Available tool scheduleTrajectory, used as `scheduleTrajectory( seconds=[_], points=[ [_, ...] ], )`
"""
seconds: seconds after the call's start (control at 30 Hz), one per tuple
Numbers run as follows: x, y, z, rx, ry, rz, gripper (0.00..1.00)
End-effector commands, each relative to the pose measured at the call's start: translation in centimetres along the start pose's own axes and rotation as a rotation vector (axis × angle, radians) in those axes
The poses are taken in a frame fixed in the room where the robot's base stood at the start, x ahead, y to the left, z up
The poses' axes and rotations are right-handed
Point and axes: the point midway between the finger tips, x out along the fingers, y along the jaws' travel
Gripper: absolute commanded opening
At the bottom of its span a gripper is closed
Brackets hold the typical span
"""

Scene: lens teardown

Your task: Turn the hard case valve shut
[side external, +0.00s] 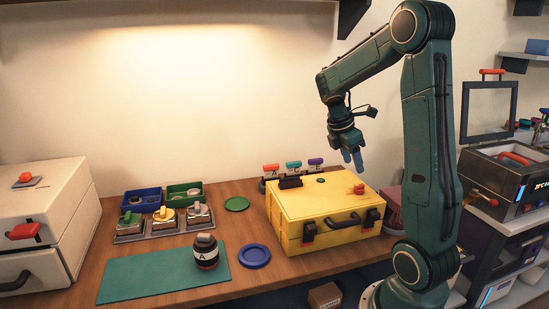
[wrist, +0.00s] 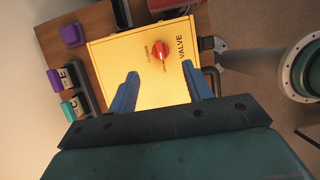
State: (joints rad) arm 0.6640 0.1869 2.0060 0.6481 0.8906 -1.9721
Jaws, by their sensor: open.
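The yellow hard case (side external: 315,208) lies closed on the wooden table in the side view. Its valve is a red knob (side external: 359,188) on the lid's right part. In the wrist view the red valve (wrist: 160,52) sits on the yellow lid (wrist: 150,95), with "CLOSED" and "VALVE" lettering beside it; the knob's exact setting is hard to tell. My gripper (side external: 352,158) hangs above the case's right rear part with blue fingers pointing down. In the wrist view my gripper (wrist: 162,84) is open and empty, its fingers apart and the valve beyond their tips.
A lens marked A (side external: 205,252) stands on a green mat (side external: 150,277) at the left front. A blue lid (side external: 254,255) lies left of the case. Colored labelled blocks (side external: 293,166) stand behind the case.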

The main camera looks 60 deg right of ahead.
Motion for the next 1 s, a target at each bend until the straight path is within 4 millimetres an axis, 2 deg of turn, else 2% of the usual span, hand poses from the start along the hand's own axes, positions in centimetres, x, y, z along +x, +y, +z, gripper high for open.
scheduleTrajectory(
  seconds=[0.3,0.5,0.7,1.0],
  points=[
    [5.0,-0.1,0.1,0.001,-0.001,-0.004,0.5],
    [7.2,0.0,0.0,0.001,0.0,-0.001,0.5],
    [8.3,0.0,0.0,0.0,0.001,0.001,0.5],
    [8.4,0.0,0.0,0.0,0.001,0.002,0.5]
  ],
)
